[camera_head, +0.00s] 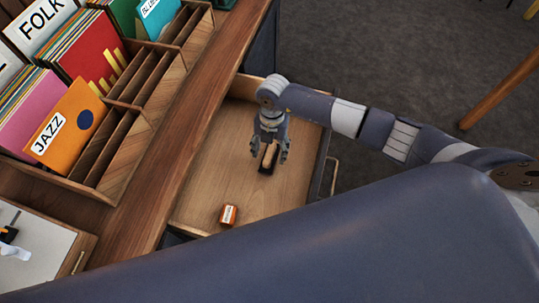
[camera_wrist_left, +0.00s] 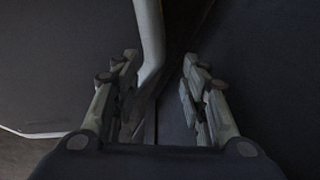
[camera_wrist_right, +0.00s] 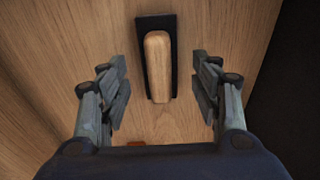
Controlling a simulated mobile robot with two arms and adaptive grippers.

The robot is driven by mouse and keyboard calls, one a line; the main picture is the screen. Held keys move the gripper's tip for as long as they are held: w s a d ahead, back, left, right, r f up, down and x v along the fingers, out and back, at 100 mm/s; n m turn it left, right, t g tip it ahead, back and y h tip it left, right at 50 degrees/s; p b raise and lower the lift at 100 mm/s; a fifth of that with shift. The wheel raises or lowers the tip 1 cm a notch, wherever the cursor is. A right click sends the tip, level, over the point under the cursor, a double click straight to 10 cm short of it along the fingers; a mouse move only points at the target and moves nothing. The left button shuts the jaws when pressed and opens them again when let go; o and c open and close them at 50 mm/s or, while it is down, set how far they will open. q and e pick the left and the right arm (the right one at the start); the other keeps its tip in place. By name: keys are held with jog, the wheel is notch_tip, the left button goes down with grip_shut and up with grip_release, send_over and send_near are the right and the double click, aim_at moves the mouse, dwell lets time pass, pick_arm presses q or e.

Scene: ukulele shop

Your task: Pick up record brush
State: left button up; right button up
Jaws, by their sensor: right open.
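The record brush (camera_head: 268,158) has a light wooden handle on a dark base. It lies in the open wooden drawer (camera_head: 205,180). My right gripper (camera_head: 270,153) is open above the brush in the head view, its fingers either side of it. In the right wrist view the brush (camera_wrist_right: 158,65) lies ahead of and between the open fingers (camera_wrist_right: 160,92), not touching them. My left gripper (camera_wrist_left: 158,95) is open and empty in the left wrist view, against a dark background. It does not show in the head view.
The drawer's right front wall has a handle (camera_head: 332,176). The wooden counter (camera_head: 190,115) with record bins (camera_head: 150,95) stands along the left. The drawer floor around the brush is mostly clear.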

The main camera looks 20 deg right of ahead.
jog(key=shift+s+a+f, duration=0.1)
jog(key=shift+f, duration=1)
jog(key=shift+f, duration=0.25)
jog(key=c, duration=1.2)
